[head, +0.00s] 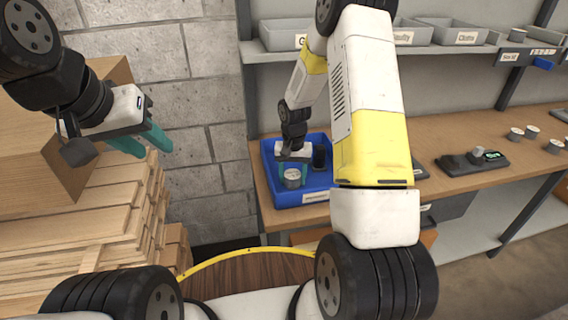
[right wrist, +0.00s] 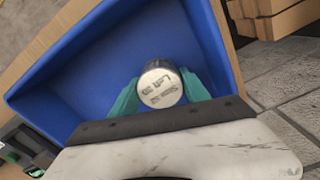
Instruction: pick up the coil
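The coil (head: 292,178) is a small pale cylinder with printed lettering on its end face. It is inside the blue bin (head: 318,197) on the workbench. In the right wrist view the coil (right wrist: 160,86) sits between the teal fingers of my right gripper (right wrist: 160,95), which meet its sides. My right gripper (head: 292,170) reaches down into the bin from above. Whether the coil touches the bin floor is hard to tell. My left gripper (head: 143,142) is empty, with its fingers apart, beside the stacked wood at the left.
A dark upright object (head: 319,155) stands in the bin, right of my gripper. A black device (head: 474,160) and several small cylinders (head: 531,132) stand on the bench (head: 450,125). Shelf trays (head: 452,32) are above. Stacked planks (head: 100,225) are at left.

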